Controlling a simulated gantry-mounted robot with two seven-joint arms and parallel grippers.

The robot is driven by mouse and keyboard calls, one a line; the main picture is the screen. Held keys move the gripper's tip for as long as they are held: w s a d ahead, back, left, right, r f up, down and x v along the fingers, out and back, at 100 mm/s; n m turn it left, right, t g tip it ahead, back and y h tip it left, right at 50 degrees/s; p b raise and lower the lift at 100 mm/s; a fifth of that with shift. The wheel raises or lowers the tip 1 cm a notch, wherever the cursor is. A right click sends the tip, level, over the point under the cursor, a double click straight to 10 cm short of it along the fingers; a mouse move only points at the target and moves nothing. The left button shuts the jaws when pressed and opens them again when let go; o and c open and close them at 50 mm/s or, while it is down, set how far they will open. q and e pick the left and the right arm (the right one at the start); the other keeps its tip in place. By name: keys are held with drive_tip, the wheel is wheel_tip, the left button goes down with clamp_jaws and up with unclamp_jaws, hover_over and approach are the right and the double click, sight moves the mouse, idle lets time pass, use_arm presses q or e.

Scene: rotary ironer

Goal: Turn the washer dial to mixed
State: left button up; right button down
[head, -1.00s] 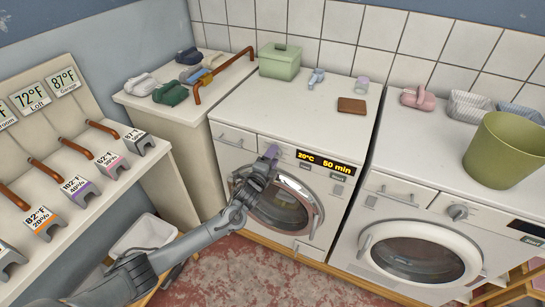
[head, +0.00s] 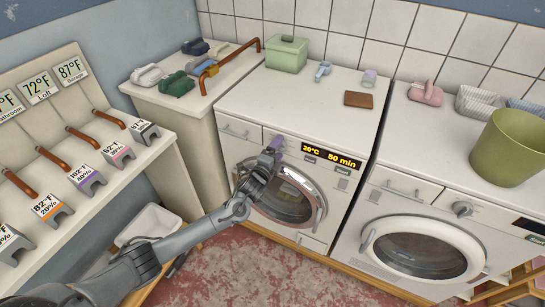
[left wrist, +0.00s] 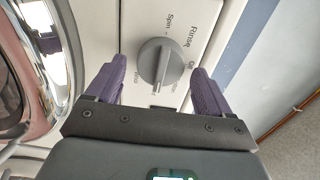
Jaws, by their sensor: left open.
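The washer (head: 318,172) is the white machine in the middle of the head view, with a lit display (head: 332,157) reading 20°C and 50 min. Its round grey dial (left wrist: 160,62) shows in the left wrist view; in the head view my gripper hides it. Labels "Rinse", "Spin" and "Off" are legible around the dial; others are partly covered, and I cannot read a "mixed" label. My left gripper (head: 274,150) is at the washer's front panel. Its purple fingers (left wrist: 158,76) are open, one on each side of the dial, with visible gaps. My right gripper is out of view.
A second white machine (head: 400,205) stands to the right, with an olive bin (head: 505,150) on top. A green box (head: 287,54) and brown block (head: 358,99) lie on the washer top. A shelf (head: 150,170) with labelled grey pieces is at left.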

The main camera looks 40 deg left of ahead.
use_arm(q)
drive_tip(key=v, duration=1)
drive_tip(key=shift+s, duration=0.3)
drive_tip(key=shift+d, duration=0.1)
